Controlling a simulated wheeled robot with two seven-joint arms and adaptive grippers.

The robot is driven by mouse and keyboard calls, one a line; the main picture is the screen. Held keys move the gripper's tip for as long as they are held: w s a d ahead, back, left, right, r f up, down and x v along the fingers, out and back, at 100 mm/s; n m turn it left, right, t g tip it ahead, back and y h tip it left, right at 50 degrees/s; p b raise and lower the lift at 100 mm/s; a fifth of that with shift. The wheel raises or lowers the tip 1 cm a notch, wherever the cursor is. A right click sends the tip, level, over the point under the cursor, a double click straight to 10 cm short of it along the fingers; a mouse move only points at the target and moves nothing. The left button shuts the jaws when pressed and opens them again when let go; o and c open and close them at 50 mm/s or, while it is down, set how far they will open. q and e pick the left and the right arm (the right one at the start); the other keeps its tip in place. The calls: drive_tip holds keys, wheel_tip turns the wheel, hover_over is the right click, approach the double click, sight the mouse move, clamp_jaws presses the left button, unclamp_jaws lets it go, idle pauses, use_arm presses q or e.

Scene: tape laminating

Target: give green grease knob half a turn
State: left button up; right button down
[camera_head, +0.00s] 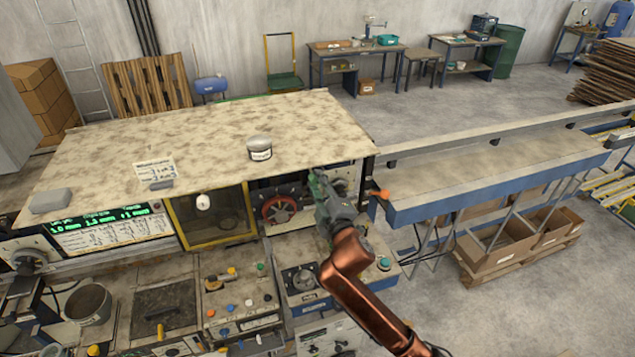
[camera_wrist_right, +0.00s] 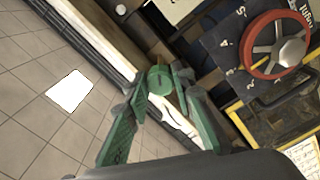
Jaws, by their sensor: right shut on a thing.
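In the right wrist view, the green grease knob (camera_wrist_right: 160,80) is a small round green cap, seen between the two green fingers of my right gripper (camera_wrist_right: 161,73). The gripper is shut on it. In the head view, my right gripper (camera_head: 322,190) reaches to the machine front, below the worktop's right corner and right of the red handwheel. The gripper hides the knob there. My left gripper is not in view.
A red handwheel (camera_head: 278,208) with a numbered dial is close to the gripper; it also shows in the right wrist view (camera_wrist_right: 278,45). A speckled worktop (camera_head: 215,135) overhangs above, with a tin (camera_head: 259,148) on it. A blue-edged conveyor table (camera_head: 480,175) stands to the right.

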drive_tip(key=m+p, duration=0.1)
drive_tip(key=m, duration=0.4)
drive_tip(key=shift+f+m, duration=0.1)
drive_tip(key=shift+m, duration=0.2)
drive_tip(key=m+p, duration=0.1)
drive_tip(key=m, duration=0.4)
drive_tip(key=shift+a+p, duration=0.1)
drive_tip(key=shift+p, duration=0.25)
drive_tip(key=c, duration=1.7)
unclamp_jaws()
drive_tip(key=shift+o, duration=0.2)
drive_tip(key=v, duration=1.2)
